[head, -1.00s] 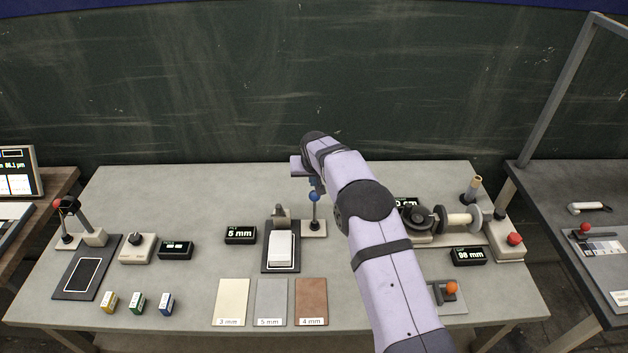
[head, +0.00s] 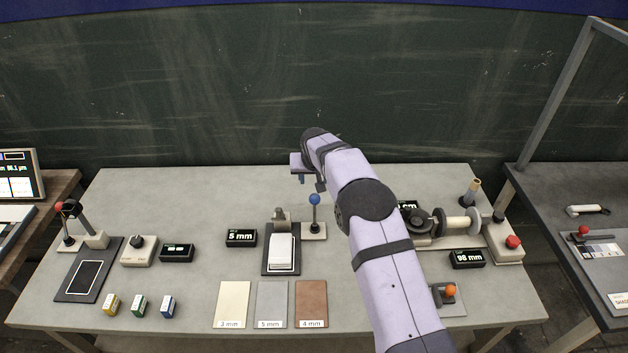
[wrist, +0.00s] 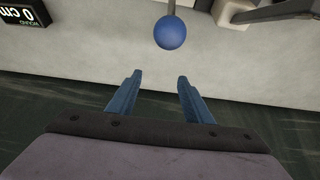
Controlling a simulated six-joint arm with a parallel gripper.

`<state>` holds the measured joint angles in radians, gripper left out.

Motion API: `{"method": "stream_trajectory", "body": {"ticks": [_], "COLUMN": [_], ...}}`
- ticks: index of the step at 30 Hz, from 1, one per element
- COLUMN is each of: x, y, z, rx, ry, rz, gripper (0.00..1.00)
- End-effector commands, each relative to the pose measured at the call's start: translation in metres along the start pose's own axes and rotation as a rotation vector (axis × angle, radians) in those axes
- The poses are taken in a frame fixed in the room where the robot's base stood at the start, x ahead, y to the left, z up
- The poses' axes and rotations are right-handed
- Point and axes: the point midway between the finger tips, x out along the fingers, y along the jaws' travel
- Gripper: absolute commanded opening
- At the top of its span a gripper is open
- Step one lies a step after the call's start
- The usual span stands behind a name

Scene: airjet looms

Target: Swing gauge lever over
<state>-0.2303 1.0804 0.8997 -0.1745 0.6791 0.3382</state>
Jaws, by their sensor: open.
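A lever with a blue ball knob (head: 315,199) stands upright on a pale base plate, just right of the press-like gauge (head: 281,250) that holds a white pad. My gripper (head: 311,181) hangs behind and a little above the blue knob in the head view. In the wrist view my gripper (wrist: 160,77) is open and empty. The blue knob (wrist: 171,32) lies beyond the fingertips there, roughly in line with the gap and apart from both fingers.
A "5 mm" display (head: 241,237) stands left of the gauge. Sample plates (head: 271,304) lie in front. A winder with a spool (head: 456,225) stands right, partly behind my arm. A red-knobbed lever (head: 60,206) is at far left. The back of the table is clear.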

Motion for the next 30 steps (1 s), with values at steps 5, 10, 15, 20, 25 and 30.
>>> {"method": "stream_trajectory", "body": {"ticks": [5,10,15,20,25,30], "x": [-0.017,-0.031,-0.041,-0.043,-0.042,-0.044], "y": [0.0,0.0,0.0,0.0,0.0,0.0], "z": [-0.009,-0.017,-0.023,-0.023,-0.023,-0.023], "rx": [0.0,0.0,0.0,0.0,0.0,0.0], "ry": [0.0,0.0,0.001,0.0,0.0,0.0], "rz": [0.0,0.0,0.0,0.0,0.0,0.0], "gripper": [0.46,0.46,0.46,0.46,0.46,0.46]}}
